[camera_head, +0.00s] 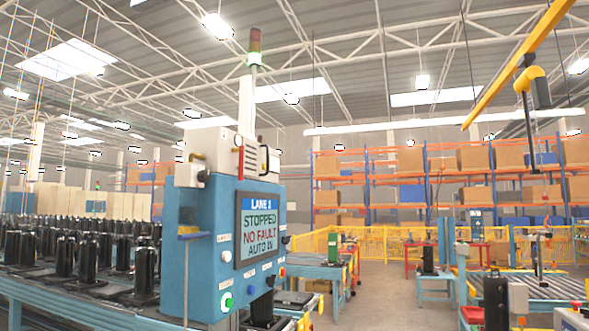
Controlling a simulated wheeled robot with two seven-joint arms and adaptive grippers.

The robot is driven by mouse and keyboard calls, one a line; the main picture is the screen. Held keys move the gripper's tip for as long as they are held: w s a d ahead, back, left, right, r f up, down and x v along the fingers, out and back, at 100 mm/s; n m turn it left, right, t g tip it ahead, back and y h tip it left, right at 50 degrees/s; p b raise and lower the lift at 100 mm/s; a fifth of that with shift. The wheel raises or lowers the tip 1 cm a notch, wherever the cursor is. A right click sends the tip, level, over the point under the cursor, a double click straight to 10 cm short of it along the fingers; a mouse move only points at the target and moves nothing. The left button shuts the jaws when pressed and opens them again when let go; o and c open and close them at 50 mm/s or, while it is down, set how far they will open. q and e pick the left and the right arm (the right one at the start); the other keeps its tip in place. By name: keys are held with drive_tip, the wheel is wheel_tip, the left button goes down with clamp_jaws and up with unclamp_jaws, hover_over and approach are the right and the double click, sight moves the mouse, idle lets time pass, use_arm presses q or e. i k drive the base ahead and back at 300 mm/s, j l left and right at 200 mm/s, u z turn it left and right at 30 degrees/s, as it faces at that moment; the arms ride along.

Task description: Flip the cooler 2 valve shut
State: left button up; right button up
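I cannot make out a valve labelled cooler 2. A blue control cabinet (205,248) stands left of centre. Neither of my grippers shows in this view.
A conveyor (70,290) with many black compressors runs along the left. A green button (227,300) sits low on the cabinet. Roller conveyors (545,288) are at the right, with yellow fencing (385,240) and racks of boxes behind. The floor (385,295) between is clear.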

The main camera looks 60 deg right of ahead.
sight(241, 150)
drive_tip(key=i+l+z, duration=0.1)
drive_tip(key=z, duration=0.3)
drive_tip(key=i+l+z, duration=0.15)
drive_tip(key=z, duration=0.2)
drive_tip(key=i+l+z, duration=0.1)
drive_tip(key=z, duration=0.3)
drive_tip(key=i+l+z, duration=0.1)
drive_tip(key=z, duration=0.25)
drive_tip(key=i, duration=0.05)
